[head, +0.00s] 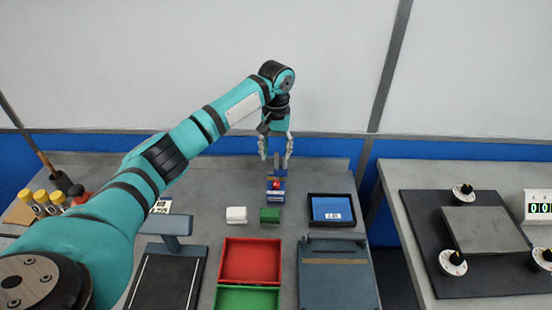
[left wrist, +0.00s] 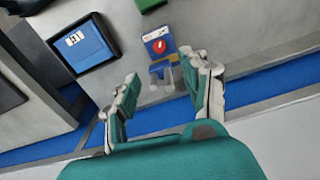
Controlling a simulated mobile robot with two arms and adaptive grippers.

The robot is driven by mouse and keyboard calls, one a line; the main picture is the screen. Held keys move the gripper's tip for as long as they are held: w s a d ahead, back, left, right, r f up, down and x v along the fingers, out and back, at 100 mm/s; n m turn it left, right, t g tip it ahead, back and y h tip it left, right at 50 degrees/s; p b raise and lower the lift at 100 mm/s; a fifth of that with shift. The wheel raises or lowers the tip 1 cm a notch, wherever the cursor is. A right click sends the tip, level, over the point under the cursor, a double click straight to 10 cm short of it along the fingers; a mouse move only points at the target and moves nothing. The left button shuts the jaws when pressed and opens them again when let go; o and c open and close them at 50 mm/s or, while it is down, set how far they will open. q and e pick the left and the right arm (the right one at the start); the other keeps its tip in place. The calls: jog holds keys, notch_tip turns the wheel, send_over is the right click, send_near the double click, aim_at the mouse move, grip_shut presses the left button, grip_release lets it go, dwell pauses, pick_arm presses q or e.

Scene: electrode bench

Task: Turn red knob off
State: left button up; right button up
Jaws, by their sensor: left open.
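The red knob (left wrist: 159,47) sits on the face of a small blue box (left wrist: 160,35) in the left wrist view. In the head view the red knob (head: 276,184) is on the blue box (head: 276,197) near the back of the left bench. My left gripper (head: 276,162) is just behind the box, pointing down, and is open. In the left wrist view its two fingers (left wrist: 162,88) are spread with nothing between them, and the box lies beyond the fingertips. My right gripper is not in view.
A black tray with a blue item (head: 332,209) is to the right. Red (head: 250,261) and green (head: 246,299) trays are nearer. Yellow-capped bottles (head: 41,197) stand left.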

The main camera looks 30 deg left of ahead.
aim_at(276, 183)
pick_arm(q)
notch_tip(276, 183, up, 4)
jog(key=n+b, duration=0.4)
notch_tip(276, 183, down, 17)
jog(key=shift+r+p, duration=0.2)
jog(key=shift+p, duration=0.7)
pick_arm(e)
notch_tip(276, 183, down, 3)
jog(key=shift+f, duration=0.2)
pick_arm(q)
jog(key=shift+c, duration=0.4)
